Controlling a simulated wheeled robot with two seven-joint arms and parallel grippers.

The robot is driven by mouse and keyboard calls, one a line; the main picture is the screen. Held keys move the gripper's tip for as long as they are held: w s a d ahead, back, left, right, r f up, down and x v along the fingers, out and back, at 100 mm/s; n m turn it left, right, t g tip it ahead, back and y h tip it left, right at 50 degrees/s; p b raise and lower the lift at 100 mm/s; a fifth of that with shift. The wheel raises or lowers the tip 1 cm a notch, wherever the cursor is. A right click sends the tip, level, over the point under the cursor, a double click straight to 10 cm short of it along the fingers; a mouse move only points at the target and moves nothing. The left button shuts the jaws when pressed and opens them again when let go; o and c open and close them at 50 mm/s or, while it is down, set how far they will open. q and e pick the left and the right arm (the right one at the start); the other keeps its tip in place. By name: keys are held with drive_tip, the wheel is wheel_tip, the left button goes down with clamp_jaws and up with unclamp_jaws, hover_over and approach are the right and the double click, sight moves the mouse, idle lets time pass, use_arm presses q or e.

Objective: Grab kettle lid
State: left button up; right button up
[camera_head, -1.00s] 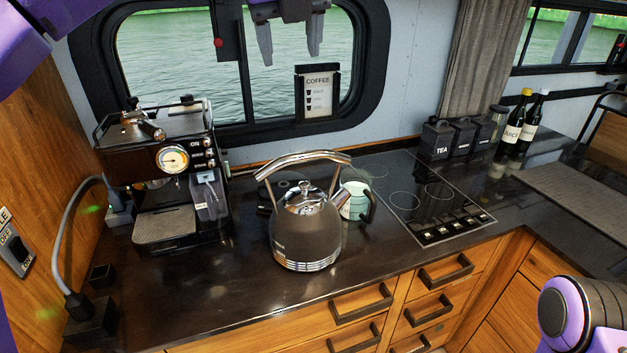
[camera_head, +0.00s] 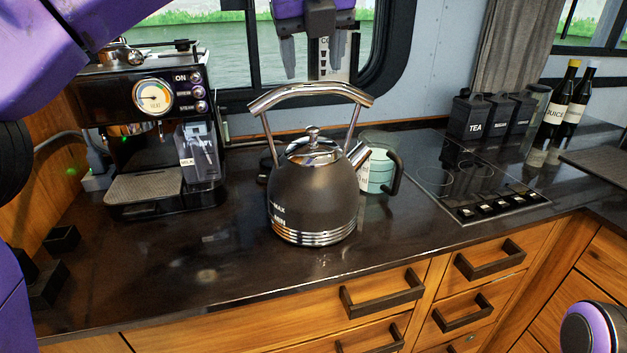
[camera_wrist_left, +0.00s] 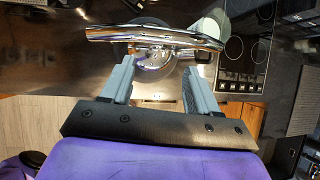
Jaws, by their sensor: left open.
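A dark kettle (camera_head: 312,205) with a chrome base band stands upright on the black counter. Its chrome lid (camera_head: 313,150) with a round knob sits on top, under the arched chrome handle (camera_head: 310,92). My left gripper (camera_head: 314,72) points down above the kettle, open and empty, apart from the handle and lid in the head view. In the left wrist view, the handle (camera_wrist_left: 150,37) crosses ahead of my open left gripper (camera_wrist_left: 158,65), and the lid (camera_wrist_left: 155,60) shows between its fingers, partly hidden by the handle. My right gripper is not in view.
An espresso machine (camera_head: 150,125) stands left of the kettle. A cooktop (camera_head: 475,180), black canisters (camera_head: 478,118) and bottles (camera_head: 562,95) are farther right. Counter in front of the kettle is clear.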

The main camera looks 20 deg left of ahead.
sight(313, 126)
use_arm(q)
drive_tip(key=x, duration=0.4)
drive_tip(key=s+b+x, duration=0.1)
drive_tip(key=x, duration=0.3)
drive_tip(key=f+b+x, duration=0.1)
drive_tip(key=x, duration=0.3)
drive_tip(key=shift+s+d, duration=0.2)
drive_tip(key=shift+s, duration=0.1)
drive_tip(key=shift+w+a+f, duration=0.1)
drive_tip(key=shift+w+f, duration=0.2)
drive_tip(key=shift+f, duration=0.1)
drive_tip(key=shift+s+r, duration=0.1)
drive_tip(key=c, duration=0.3)
clamp_jaws()
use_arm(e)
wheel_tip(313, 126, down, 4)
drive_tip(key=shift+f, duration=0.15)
